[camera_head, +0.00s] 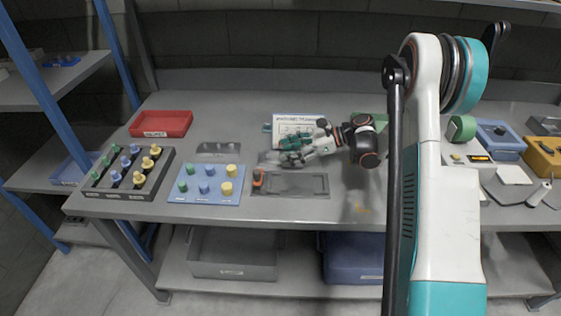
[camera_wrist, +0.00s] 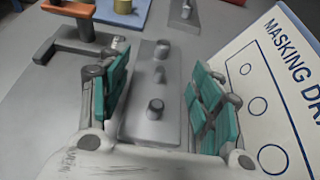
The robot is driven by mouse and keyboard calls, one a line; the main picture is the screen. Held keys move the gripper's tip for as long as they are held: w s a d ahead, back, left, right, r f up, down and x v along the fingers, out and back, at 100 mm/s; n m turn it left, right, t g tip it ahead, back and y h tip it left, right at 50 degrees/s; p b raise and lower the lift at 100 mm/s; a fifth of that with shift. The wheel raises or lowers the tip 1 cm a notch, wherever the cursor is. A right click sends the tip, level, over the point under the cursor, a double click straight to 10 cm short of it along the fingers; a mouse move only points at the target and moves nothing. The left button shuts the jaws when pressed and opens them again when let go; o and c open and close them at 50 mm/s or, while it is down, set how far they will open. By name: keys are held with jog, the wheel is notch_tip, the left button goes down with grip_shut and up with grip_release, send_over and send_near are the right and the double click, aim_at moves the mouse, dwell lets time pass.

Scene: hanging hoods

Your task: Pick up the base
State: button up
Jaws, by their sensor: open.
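A grey base with several short upright pegs (camera_wrist: 152,128) lies between my gripper's teal finger pads in the wrist view, with clear gaps on both sides. In the head view the grey base (camera_head: 267,157) is mostly hidden by my gripper (camera_head: 286,150), which is low over the bench. My gripper (camera_wrist: 160,100) is open, its two fingers on either side of the base and holding nothing. I cannot tell exactly how high the fingertips are above the bench.
A white masking drawing board (camera_wrist: 275,95) stands close to the right finger. An orange-handled grey tool (camera_wrist: 70,30) lies at upper left. A second grey pegged plate (camera_head: 218,149), a blue peg board (camera_head: 205,190) and a red tray (camera_head: 161,123) sit to the left.

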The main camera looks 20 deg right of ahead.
aim_at(266, 158)
jog(key=b+x, duration=0.1)
jog(key=x, duration=0.2)
jog(key=shift+a+f, duration=0.1)
jog(key=c, duration=1.1)
jog(key=shift+c, duration=0.2)
